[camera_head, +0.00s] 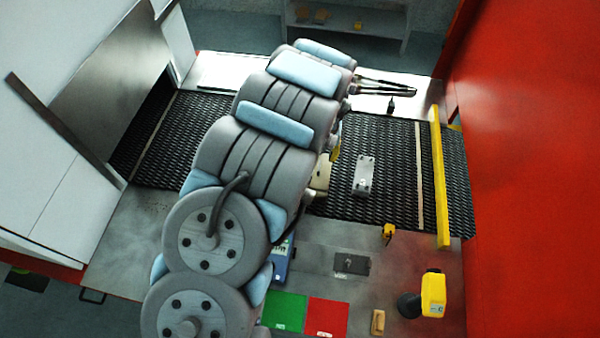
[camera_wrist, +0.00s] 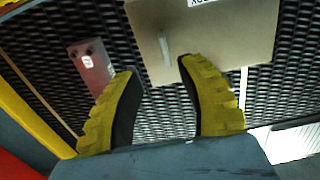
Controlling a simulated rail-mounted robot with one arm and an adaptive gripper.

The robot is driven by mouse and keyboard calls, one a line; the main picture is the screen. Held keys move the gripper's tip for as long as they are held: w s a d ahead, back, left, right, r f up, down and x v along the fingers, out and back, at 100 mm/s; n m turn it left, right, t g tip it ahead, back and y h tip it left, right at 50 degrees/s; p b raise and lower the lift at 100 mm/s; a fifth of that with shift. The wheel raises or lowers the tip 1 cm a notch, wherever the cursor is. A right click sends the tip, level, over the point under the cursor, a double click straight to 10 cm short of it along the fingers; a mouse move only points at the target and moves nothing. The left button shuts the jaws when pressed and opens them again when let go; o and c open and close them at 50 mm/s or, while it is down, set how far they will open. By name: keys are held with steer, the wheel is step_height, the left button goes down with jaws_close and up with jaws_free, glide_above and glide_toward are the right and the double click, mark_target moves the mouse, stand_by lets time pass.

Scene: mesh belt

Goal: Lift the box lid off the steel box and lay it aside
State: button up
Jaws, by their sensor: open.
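The steel box with its flat grey-beige lid (camera_wrist: 225,35) is at the top of the wrist view, over the mesh belt. A pale narrow handle (camera_wrist: 163,45) stands on the lid near its left side. My gripper (camera_wrist: 158,68) is open, its two yellow fingers apart, with the handle ahead of the gap between the tips. Nothing is held. I cannot tell how far the tips are from the lid. In the head view the box (camera_head: 320,178) shows only in part, since my arm hides most of it and the gripper.
A small metal block (camera_head: 364,175) lies on the mesh belt (camera_head: 395,190) right of the box; it also shows in the wrist view (camera_wrist: 93,68). A yellow bar (camera_head: 438,185) crosses the belt. Green (camera_head: 284,311) and red (camera_head: 326,316) pads lie on the front table.

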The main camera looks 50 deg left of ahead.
mark_target(319, 166)
steer(key=shift+s+a+f+b, duration=0.15)
steer(key=shift+f+b, duration=0.75)
steer(key=shift+f, duration=0.9)
steer(key=shift+a+f+p, duration=0.15)
steer(key=shift+f+p, duration=0.15)
steer(key=shift+f, duration=1.5)
jaws_close()
